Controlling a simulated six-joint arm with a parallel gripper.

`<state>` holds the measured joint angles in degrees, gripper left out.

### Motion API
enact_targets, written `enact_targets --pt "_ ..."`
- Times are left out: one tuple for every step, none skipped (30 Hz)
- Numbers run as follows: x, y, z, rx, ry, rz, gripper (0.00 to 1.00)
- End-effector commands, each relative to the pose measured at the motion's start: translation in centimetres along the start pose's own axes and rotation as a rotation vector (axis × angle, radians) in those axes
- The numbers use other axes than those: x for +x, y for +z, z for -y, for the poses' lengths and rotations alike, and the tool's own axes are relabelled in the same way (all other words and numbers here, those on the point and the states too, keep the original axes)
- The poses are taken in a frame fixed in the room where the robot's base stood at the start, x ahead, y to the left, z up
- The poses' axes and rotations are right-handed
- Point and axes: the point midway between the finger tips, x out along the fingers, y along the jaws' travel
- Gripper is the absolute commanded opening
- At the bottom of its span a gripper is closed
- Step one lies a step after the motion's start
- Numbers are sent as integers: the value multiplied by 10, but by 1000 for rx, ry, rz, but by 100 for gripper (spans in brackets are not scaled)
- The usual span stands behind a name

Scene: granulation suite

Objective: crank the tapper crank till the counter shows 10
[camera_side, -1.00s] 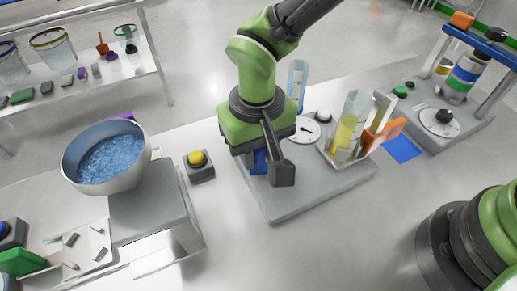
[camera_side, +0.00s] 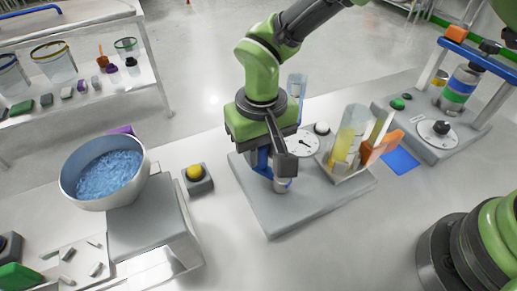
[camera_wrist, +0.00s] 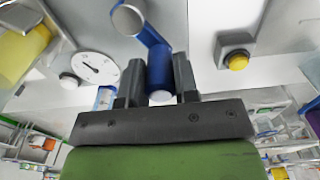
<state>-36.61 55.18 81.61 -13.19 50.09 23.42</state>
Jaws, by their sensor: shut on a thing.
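The tapper crank shows in the wrist view as a blue arm (camera_wrist: 150,33) running from a round grey hub (camera_wrist: 128,18) to an upright blue handle (camera_wrist: 159,73). My gripper (camera_wrist: 159,78) is shut on that handle, one dark finger on each side. In the side view my gripper (camera_side: 283,160) points down over the crank (camera_side: 263,163), hiding much of it; a grey post (camera_side: 282,185) shows below the fingers. A white round dial (camera_side: 303,142) with a black needle is beside the crank, also in the wrist view (camera_wrist: 95,68). Its number is too small to read.
A clear cylinder with yellow contents (camera_side: 346,147) and an orange piece (camera_side: 381,146) stand right of the dial. A yellow button (camera_side: 195,173) and a bowl of blue granules (camera_side: 107,175) are to the left. The grey base plate's front (camera_side: 285,215) is clear.

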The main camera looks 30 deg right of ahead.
Motion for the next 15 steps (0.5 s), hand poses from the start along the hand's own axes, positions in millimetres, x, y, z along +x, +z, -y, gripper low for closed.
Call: enact_targets --pt "1 -1 -5 3 4 6 13" --pt "1 -2 -8 4 5 7 13" --pt "1 -3 -11 4 5 7 14" --pt "1 -3 -13 5 5 8 14" --pt "1 -4 -14 4 5 8 13" --pt "1 -5 -16 4 5 8 13" --pt "1 -5 -17 3 5 8 13" --pt "1 -5 -17 2 5 8 13" --pt "1 -5 -17 2 5 8 13" --pt "1 -5 -17 2 5 7 13" --pt "1 -5 -17 1 5 7 13" --pt "1 -5 -17 1 4 7 13" --pt "1 -5 -17 1 4 7 13" --pt "1 -5 -17 1 4 7 13" --pt "1 -5 -17 1 4 7 13"
